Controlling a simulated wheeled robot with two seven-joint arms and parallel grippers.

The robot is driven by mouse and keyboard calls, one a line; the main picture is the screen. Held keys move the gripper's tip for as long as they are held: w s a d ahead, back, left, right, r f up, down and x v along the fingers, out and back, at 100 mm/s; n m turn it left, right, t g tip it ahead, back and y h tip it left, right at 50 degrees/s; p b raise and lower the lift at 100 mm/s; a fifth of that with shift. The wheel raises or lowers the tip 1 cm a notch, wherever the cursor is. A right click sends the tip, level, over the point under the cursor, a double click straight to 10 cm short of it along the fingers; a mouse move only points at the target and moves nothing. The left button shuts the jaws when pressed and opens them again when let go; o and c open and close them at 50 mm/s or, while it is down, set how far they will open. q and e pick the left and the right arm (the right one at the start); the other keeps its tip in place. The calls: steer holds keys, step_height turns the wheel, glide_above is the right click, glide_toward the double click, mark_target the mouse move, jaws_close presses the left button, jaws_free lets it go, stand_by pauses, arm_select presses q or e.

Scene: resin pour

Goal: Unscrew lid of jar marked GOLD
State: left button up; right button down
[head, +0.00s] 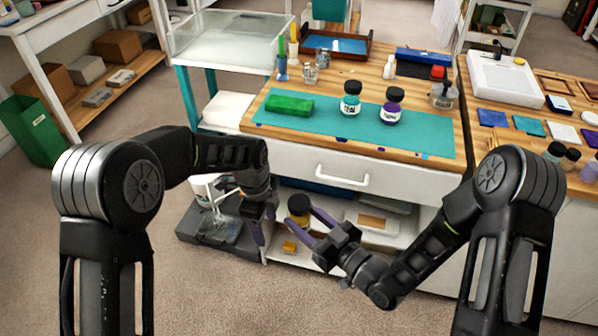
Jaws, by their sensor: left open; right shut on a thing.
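A jar with a black lid and golden-yellow contents (299,217) is held upright in front of the open shelf under the worktop. Its label cannot be read. My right gripper (295,217) is shut on the jar's body, with a purple finger on either side. The black lid (298,203) is on the jar. My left gripper (260,237) is open and empty just left of the jar, fingers pointing down, apart from the lid.
A TEAL jar (350,103) and a purple jar (391,110) stand on the teal mat (325,126), with a green block (289,104) to their left. A white drawer (315,165) is below the worktop. A yellow item (289,247) lies on the low shelf.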

mark_target(299, 202)
arm_select(q)
steer(key=d+r+m, duration=0.2)
steer(key=r+m, duration=0.1)
steer(key=r, duration=0.3)
steer(key=s+d+r+m, duration=0.1)
steer(key=d+r+m, duration=0.1)
steer(key=r, duration=0.5)
steer(key=s+d+r+m, duration=0.1)
steer(key=d+r+m, duration=0.2)
steer(key=r, duration=0.4)
steer(key=shift+d+r+m+y, duration=0.15)
steer(key=shift+d+m+y, duration=0.2)
steer(key=shift+d, duration=0.35)
steer(key=shift+w+f, duration=0.1)
steer(key=shift+f, duration=4)
